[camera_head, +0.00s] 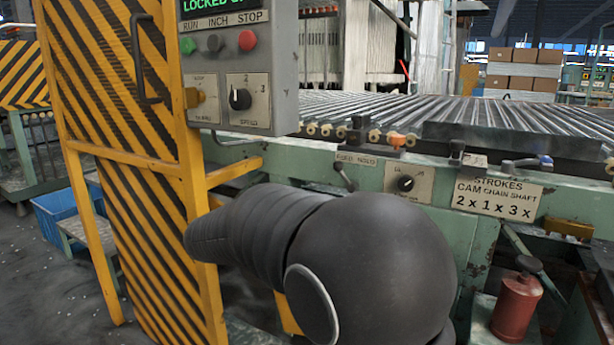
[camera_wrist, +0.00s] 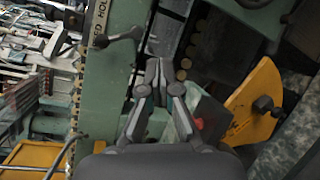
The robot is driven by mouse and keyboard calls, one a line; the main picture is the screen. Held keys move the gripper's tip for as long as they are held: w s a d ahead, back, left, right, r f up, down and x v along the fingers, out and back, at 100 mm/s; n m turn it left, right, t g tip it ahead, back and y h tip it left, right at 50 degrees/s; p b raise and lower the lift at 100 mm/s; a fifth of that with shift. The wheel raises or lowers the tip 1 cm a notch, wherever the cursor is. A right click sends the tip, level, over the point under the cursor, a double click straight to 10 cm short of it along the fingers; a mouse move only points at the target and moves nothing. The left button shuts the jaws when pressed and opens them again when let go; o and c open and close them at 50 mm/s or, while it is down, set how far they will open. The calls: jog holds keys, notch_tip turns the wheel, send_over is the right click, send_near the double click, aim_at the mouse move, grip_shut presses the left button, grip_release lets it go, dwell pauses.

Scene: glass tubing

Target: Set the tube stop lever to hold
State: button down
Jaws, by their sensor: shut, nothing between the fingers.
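A small dark lever (camera_head: 343,176) hangs from the green machine rail, just under a small label that seems to read FEED HOLD (camera_head: 356,160). It tilts a little to one side. In the wrist view, a dark lever (camera_wrist: 120,37) stands out from the green rail beside lettering that ends in HOLD (camera_wrist: 98,22). My gripper (camera_wrist: 159,66) is shut and empty, its fingertips together. It is to the lower right of this lever in the wrist view, apart from it. In the head view my dark arm fills the lower middle and hides the gripper.
A control box (camera_head: 230,75) with buttons and a knob stands at upper left, beside a yellow-and-black striped guard (camera_head: 125,110). A dial plate (camera_head: 408,183) is right of the lever. A red bottle (camera_head: 515,305) stands at lower right. A yellow bracket (camera_wrist: 255,105) is right of my gripper.

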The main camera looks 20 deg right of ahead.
jog(key=w+a+r+n+t+h, duration=0.1)
jog(key=w+a+r+t+h, duration=0.1)
jog(key=w+a, duration=0.2)
jog(key=w, duration=0.2)
jog(key=shift+w+a+n+t+h, duration=0.15)
jog(key=shift+w+n+t+h, duration=0.15)
jog(key=shift+w+n, duration=0.1)
jog(key=p, duration=0.2)
send_near(345, 177)
jog(key=w+d+r, duration=0.2)
jog(key=w+d, duration=0.1)
jog(key=w, duration=0.2)
jog(key=shift+d+r, duration=0.15)
jog(key=shift+d, duration=0.3)
